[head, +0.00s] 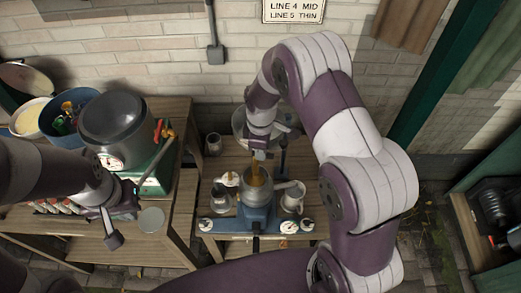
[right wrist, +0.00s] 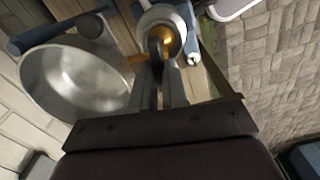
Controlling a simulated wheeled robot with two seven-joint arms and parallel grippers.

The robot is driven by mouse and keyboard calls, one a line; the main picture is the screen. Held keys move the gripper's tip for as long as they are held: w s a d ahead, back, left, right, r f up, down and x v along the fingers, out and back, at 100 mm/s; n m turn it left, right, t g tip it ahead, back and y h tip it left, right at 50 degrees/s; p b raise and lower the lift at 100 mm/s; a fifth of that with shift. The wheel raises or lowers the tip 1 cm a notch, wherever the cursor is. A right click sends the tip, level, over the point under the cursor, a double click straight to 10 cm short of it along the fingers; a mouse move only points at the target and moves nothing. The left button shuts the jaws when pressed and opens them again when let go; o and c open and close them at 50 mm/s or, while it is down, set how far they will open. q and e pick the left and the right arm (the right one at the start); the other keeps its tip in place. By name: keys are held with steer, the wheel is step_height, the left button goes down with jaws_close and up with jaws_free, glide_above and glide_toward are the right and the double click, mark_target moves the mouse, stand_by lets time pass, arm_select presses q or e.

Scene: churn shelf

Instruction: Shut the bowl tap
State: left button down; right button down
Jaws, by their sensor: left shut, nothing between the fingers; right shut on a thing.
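The metal bowl (head: 240,120) stands above the low wooden stand, partly hidden behind my right arm. It also shows in the right wrist view (right wrist: 72,88). A brass tap (right wrist: 138,58) reaches from beside the bowl, with a dark handle (right wrist: 156,46) at my fingertips. My right gripper (head: 259,154) is shut on that dark handle; its fingers also show in the right wrist view (right wrist: 160,78). I cannot tell how far the handle is turned. My left gripper (head: 113,238) is shut and empty at the left table's front, away from the bowl.
A blue-based machine (head: 257,218) with a metal top stands below the bowl, with jugs (head: 292,198) and dials beside it. On the left table are a green scale (head: 157,175), a dark metal vessel (head: 112,118) and a blue tub (head: 62,139). Brick wall closes the back.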

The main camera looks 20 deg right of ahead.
steer(key=shift+w+r+n, duration=0.1)
steer(key=shift+w+n, duration=0.15)
steer(key=shift+n, duration=0.75)
steer(key=c, duration=1.1)
jaws_free()
steer(key=shift+c, duration=0.2)
steer(key=shift+r, duration=0.3)
step_height(320, 180, up, 12)
steer(key=b, duration=0.3)
